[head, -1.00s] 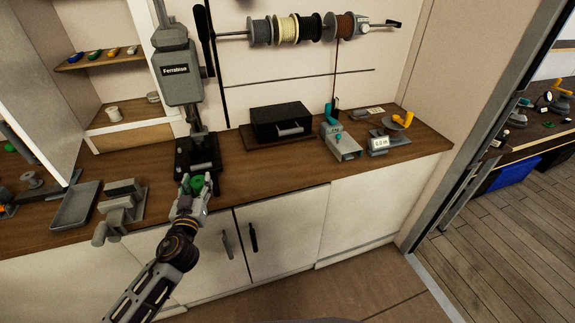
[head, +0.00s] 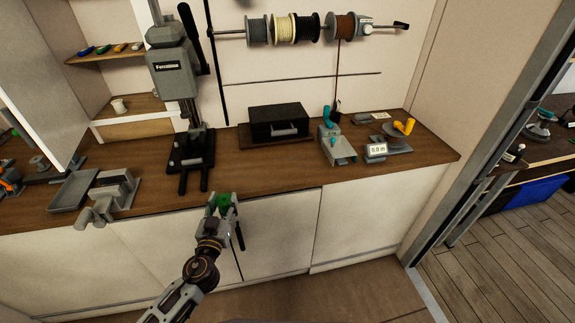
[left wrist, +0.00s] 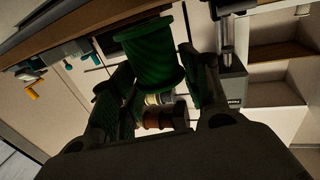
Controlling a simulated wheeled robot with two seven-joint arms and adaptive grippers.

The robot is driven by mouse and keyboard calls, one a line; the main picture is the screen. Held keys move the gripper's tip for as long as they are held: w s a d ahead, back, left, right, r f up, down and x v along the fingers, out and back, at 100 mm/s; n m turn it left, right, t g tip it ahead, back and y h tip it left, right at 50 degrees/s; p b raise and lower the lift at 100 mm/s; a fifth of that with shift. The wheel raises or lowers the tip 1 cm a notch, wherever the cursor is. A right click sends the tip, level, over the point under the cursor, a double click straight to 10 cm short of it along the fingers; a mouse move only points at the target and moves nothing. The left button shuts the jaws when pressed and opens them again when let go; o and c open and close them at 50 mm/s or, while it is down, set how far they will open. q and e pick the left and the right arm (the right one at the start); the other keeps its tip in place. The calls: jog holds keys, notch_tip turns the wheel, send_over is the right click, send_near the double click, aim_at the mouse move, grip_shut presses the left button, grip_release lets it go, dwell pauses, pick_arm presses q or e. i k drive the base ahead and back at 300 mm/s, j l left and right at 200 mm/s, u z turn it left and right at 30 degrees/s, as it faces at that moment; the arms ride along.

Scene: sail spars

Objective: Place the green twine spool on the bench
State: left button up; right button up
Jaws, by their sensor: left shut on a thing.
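The green twine spool (head: 223,201) is between the fingers of my left gripper (head: 221,203), which is shut on it. In the head view the gripper and spool are in front of the bench's front edge, over the white cabinet doors. In the left wrist view the spool (left wrist: 151,55) shows large and close, a green cylinder with flanges, with a finger on each side. The bench (head: 270,170) has a brown wooden top with a bare stretch just beyond the gripper. My right gripper is in neither view.
A black drawer box (head: 279,124) is at the back. A teal-and-grey tool (head: 337,147) and a small scale-like display (head: 376,151) stand to the right. A grey vise (head: 112,190) and tray (head: 73,190) are at left.

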aim_at(278, 169)
jog(key=l, duration=2.1)
jog(key=i+u, duration=0.05)
jog(key=i, duration=0.05)
